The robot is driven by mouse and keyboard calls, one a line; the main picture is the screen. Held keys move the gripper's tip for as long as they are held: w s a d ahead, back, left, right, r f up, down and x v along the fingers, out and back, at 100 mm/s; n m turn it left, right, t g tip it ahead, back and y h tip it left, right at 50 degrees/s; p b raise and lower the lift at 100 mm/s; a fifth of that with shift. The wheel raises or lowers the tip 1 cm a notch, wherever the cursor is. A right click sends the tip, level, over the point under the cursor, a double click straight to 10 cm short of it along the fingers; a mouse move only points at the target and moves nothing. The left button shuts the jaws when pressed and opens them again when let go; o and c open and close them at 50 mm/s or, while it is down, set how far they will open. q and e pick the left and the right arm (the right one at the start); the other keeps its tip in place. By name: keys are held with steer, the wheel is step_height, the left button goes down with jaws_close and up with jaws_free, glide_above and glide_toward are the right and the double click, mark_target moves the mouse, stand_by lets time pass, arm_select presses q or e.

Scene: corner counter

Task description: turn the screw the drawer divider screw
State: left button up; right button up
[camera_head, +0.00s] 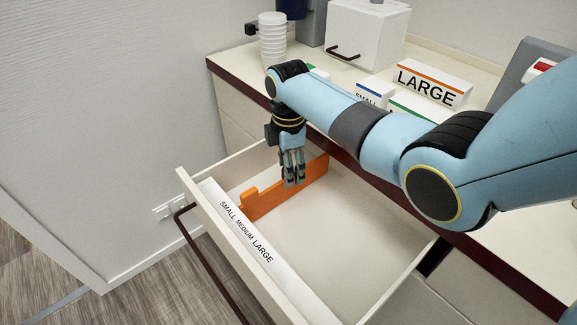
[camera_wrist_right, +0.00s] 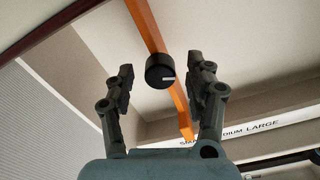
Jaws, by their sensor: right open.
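The orange drawer divider (camera_head: 262,198) stands across the open drawer (camera_head: 330,240); it also shows in the right wrist view (camera_wrist_right: 179,97). The divider screw, a black round knob with a white line (camera_wrist_right: 160,70), sits on the divider in the right wrist view. It lies between the spread fingers of my right gripper (camera_wrist_right: 160,92), with a gap on each side. In the head view my right gripper (camera_head: 293,182) points down at the divider and hides the knob. My left gripper is not in view.
The drawer front carries the labels SMALL, MEDIUM, LARGE (camera_head: 246,232) and a dark handle (camera_head: 205,265). On the counter stand stacked white cups (camera_head: 272,42), a white box with a handle (camera_head: 365,35) and a LARGE box (camera_head: 432,84). The right part of the drawer is empty.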

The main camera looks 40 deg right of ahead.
steer(key=c, duration=0.5)
jaws_close()
